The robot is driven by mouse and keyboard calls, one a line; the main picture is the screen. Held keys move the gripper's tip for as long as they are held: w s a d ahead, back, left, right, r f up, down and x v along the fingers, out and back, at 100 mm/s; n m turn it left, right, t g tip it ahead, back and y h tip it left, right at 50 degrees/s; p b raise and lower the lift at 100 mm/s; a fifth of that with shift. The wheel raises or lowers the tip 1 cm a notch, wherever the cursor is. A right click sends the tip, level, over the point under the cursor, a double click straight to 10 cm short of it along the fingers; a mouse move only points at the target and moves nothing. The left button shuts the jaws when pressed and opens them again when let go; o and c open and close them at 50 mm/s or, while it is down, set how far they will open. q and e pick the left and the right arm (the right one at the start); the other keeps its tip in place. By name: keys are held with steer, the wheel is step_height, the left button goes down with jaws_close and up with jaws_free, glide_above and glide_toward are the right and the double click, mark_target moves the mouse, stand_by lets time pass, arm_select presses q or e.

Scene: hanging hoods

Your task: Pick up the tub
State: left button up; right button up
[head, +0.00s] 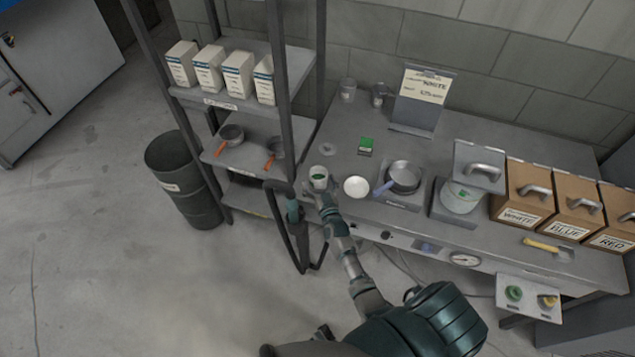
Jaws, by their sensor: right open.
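A small white tub (319,176) with a green patch stands near the front left corner of the grey bench (440,128), close to the shelf rack. My right gripper (320,190) is open at the near side of this tub. The fingers overlap its lower part in the picture, and I cannot tell whether they touch it. My left gripper is not in view.
A white bowl (356,187) stands just right of the small tub, then a pan (403,178) with a blue handle. A green box (366,146) lies behind. The shelf rack (285,75) rises at left, beside a dark bin (185,180). Labelled brown boxes (522,198) stand at right.

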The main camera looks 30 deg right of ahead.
steer(key=shift+w+d, duration=0.15)
steer(key=shift+d, duration=0.05)
steer(key=c, duration=1)
steer(key=shift+r, duration=0.15)
